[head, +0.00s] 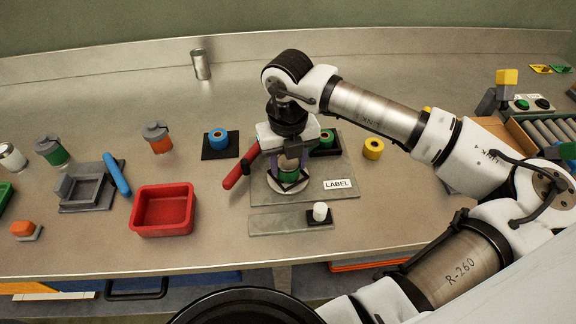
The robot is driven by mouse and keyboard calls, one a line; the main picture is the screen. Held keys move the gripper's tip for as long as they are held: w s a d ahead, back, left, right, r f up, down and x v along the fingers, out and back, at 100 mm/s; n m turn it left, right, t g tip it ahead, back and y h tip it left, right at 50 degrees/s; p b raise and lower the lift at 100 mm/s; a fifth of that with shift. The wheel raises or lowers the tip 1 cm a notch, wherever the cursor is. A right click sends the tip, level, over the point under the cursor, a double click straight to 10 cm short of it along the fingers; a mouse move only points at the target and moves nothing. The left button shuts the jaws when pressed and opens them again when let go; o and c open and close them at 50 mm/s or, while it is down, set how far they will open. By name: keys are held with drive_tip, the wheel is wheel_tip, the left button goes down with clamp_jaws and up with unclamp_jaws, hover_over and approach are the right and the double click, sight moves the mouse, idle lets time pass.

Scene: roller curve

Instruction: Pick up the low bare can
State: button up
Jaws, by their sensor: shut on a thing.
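A bare metal can (201,66) stands upright at the back of the steel bench, left of my arm and well apart from my gripper. My gripper (290,178) points down over a round light disc on the grey plate with the LABEL sign. It is shut on a small green object (290,174), mostly hidden by the fingers and wrist. I cannot tell the object's full shape or whether it still touches the disc.
The grey plate (262,196) bears the sign. A red handle (240,167) and a blue roll (218,138) lie left of my gripper; a yellow roll (373,149) stands right. A red bin (165,210) is front left. Bench around the bare can is clear.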

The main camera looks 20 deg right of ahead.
wheel_tip(320, 180, up, 19)
drive_tip(key=b, duration=0.3)
drive_tip(key=shift+r+b, duration=0.15)
drive_tip(key=shift+b, duration=0.15)
drive_tip(key=shift+r, duration=0.35)
